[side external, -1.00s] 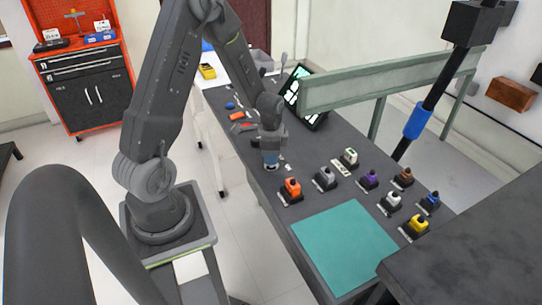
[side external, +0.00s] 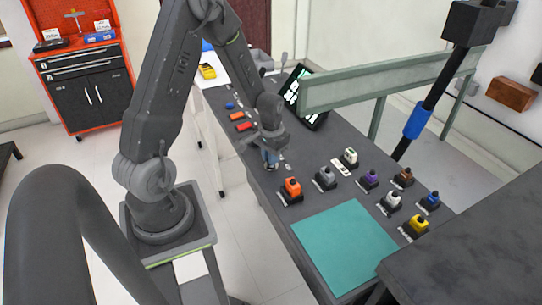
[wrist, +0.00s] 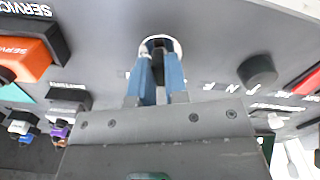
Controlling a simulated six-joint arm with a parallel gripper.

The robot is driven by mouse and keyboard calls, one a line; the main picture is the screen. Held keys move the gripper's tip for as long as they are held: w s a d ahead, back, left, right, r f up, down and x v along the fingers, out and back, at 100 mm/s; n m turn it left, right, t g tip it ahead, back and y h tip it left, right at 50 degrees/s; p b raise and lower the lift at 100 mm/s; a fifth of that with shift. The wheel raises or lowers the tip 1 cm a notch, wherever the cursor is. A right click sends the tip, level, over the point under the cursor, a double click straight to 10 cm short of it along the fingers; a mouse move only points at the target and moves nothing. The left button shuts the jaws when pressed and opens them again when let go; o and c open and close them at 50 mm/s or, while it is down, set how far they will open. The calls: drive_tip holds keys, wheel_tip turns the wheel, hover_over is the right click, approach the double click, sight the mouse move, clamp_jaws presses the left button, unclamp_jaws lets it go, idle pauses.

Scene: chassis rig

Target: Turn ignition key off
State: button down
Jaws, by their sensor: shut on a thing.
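The ignition key (wrist: 158,50) is a small dark piece standing in a round, silver-rimmed lock (wrist: 147,43) on the grey panel. In the wrist view, the blue fingers of my gripper (wrist: 160,72) are closed on both sides of the key, just at the lock. The fingers partly hide the key and the lower part of the lock. In the side external view my gripper (side external: 270,158) points down at the dark bench top (side external: 262,190), and the key itself is hidden there.
An orange block (wrist: 25,58) marked SERVICE is left of the lock, and a black round knob (wrist: 260,70) is to its right. In the side external view, an orange connector (side external: 291,187) and several others stand near a teal mat (side external: 345,245). A screen (side external: 303,95) stands behind.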

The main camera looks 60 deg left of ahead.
drive_tip(key=shift+n, duration=0.8)
drive_tip(key=c, duration=1.1)
unclamp_jaws()
drive_tip(key=shift+c, duration=0.2)
wheel_tip(320, 180, up, 14)
drive_tip(key=s+d+r+m+t, duration=0.2)
drive_tip(key=s+d+r, duration=0.4)
drive_tip(key=d, duration=0.3)
drive_tip(key=s+d+r+m+t, duration=0.3)
drive_tip(key=s+d+r, duration=0.3)
drive_tip(key=d, duration=0.3)
drive_tip(key=shift+d+m+t, duration=0.3)
drive_tip(key=shift+d+m, duration=0.1)
